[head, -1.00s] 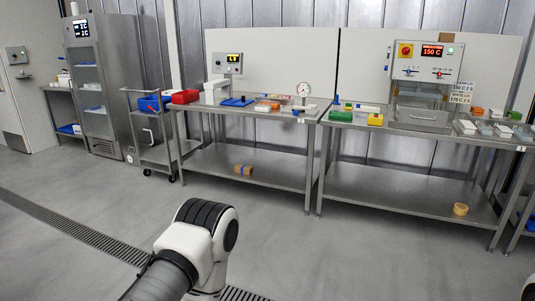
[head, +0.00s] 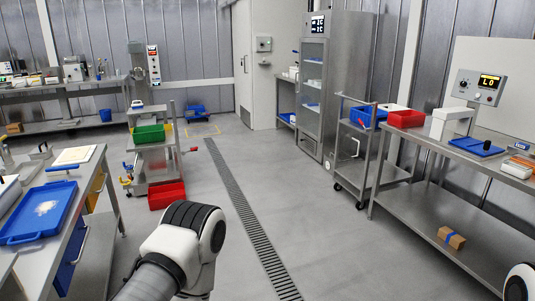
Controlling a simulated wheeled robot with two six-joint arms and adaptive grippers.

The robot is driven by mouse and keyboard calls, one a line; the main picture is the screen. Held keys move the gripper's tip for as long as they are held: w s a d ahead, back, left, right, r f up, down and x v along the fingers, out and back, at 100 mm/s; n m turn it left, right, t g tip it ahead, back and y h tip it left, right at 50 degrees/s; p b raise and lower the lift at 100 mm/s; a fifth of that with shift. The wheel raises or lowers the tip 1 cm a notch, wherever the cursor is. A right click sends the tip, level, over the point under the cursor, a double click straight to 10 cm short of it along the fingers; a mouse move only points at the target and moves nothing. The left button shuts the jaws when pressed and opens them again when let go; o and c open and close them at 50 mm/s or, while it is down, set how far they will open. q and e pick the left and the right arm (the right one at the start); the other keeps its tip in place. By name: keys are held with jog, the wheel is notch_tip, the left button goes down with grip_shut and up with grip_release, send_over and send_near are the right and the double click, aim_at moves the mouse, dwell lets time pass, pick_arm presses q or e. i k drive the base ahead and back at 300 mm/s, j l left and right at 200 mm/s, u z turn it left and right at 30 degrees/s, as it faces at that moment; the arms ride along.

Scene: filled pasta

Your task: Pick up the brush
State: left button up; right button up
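I cannot make out a brush for certain in the head view. A blue tray (head: 18,238) with a patch of white powder lies on the steel table at the left. A white board (head: 75,155) lies behind it, with a small blue item (head: 62,168) by its near edge, too small to name. A white and black joint of my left arm shows at the bottom centre, and a piece of my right arm at the bottom right edge. Neither gripper is in view.
A trolley with a green bin (head: 149,134) stands ahead, with a red bin (head: 166,196) on the floor by it. A bench (head: 440,150) and a cart (head: 362,150) stand at the right. The floor along the drain grate (head: 243,205) is clear.

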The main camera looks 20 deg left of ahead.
aim_at(52, 172)
jog(key=i+j+u, duration=0.3)
jog(key=i+u, duration=0.15)
jog(key=i, duration=0.15)
jog(key=i+j+u, duration=0.1)
jog(key=i+u, duration=0.3)
jog(key=i, duration=0.25)
jog(key=i+l+u, duration=0.1)
jog(key=i+u, duration=0.35)
jog(key=i, duration=0.15)
